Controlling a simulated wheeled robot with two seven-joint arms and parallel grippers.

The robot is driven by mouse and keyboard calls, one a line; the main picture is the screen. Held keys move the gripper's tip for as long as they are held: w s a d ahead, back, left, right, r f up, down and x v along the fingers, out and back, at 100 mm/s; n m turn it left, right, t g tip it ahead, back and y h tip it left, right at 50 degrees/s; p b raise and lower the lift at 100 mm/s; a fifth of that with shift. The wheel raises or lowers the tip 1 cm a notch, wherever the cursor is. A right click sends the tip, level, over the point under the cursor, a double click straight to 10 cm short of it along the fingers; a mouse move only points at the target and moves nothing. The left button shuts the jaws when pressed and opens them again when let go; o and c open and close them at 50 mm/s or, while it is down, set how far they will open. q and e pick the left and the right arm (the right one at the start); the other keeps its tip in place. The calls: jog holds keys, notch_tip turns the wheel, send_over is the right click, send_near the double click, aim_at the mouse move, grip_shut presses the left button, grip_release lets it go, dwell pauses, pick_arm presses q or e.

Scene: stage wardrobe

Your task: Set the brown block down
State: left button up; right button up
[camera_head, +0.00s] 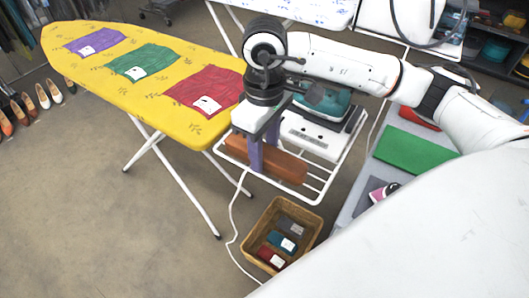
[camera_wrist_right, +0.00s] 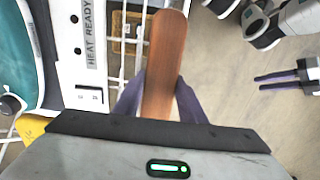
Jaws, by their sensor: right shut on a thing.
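The brown block (camera_head: 282,166) is a long wooden bar held between the purple fingers of my right gripper (camera_head: 263,158). In the right wrist view the block (camera_wrist_right: 165,60) lies lengthwise between the two fingers (camera_wrist_right: 160,100), which touch its sides. It is over the white wire rack (camera_head: 314,186) at the end of the ironing board, near the rack's front edge. I cannot tell whether it touches the wires. My left gripper (camera_wrist_right: 279,82) shows only in the right wrist view, empty, its purple fingers apart.
A teal iron (camera_head: 328,104) and a white "HEAT READY" unit (camera_head: 312,134) stand just behind the block. The yellow ironing board (camera_head: 140,75) carries several folded cloths. A basket (camera_head: 312,216) with several items sits on the floor below. A green mat (camera_head: 415,150) lies at right.

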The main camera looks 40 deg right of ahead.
jog(key=shift+f, duration=0.55)
jog(key=shift+f, duration=0.2)
jog(key=o, duration=1.4)
jog(key=shift+r, duration=0.1)
